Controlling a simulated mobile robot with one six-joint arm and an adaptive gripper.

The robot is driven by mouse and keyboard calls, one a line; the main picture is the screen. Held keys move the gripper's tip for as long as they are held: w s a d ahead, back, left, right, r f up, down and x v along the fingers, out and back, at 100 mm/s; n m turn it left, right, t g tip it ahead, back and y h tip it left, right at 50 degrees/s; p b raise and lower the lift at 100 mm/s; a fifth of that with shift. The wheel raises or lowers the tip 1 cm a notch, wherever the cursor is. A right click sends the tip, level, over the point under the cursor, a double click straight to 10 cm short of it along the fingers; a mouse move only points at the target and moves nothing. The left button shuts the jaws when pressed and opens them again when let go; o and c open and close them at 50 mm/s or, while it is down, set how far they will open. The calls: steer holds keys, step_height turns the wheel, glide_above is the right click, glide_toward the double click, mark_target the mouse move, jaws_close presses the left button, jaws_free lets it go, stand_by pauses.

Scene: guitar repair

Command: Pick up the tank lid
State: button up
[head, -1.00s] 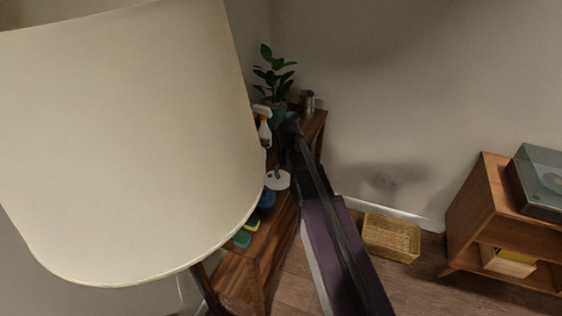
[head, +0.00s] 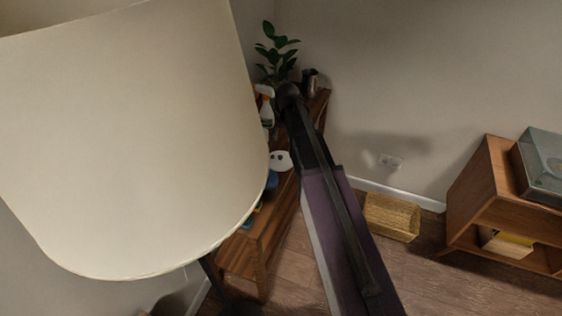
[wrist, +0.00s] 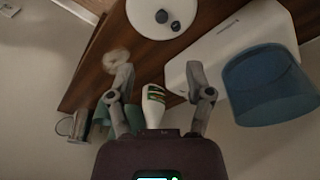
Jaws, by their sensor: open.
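A round white disc with two dark knobs, which looks like the tank lid, lies on the wooden shelf top in the head view (head: 281,161). It also shows at the top edge of the wrist view (wrist: 160,14), partly cut off. My gripper (wrist: 160,88) is open, its two fingers apart with nothing held. The disc is beyond the fingertips and apart from them. A white spray bottle (wrist: 154,106) shows in the gap between the fingers; I cannot tell its distance. In the head view my arm hides the fingers.
A white flat piece with lettering (wrist: 235,36) and a blue translucent tub (wrist: 268,88) are right of the fingers. A metal mug (wrist: 75,125) and potted plant (head: 277,50) stand at the shelf's end. A large lampshade (head: 130,140) blocks the head view's left. A basket (head: 391,217) is on the floor.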

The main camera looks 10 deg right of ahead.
steer(key=b, duration=0.7)
glide_above(280, 156)
steer(key=s, duration=0.1)
steer(key=shift+d+f, duration=0.15)
steer(key=shift+f, duration=1.8)
steer(key=shift+d+f, duration=0.1)
steer(key=shift+f, duration=1.8)
steer(key=shift+w+a+f+b, duration=0.1)
steer(key=shift+w+f+b, duration=0.1)
steer(key=shift+f+b, duration=1.15)
steer(key=shift+w+a+f+b, duration=0.1)
steer(key=shift+w+f+b, duration=0.1)
steer(key=shift+f+b, duration=1.1)
steer(key=shift+r, duration=0.1)
steer(key=shift+c, duration=0.2)
jaws_close()
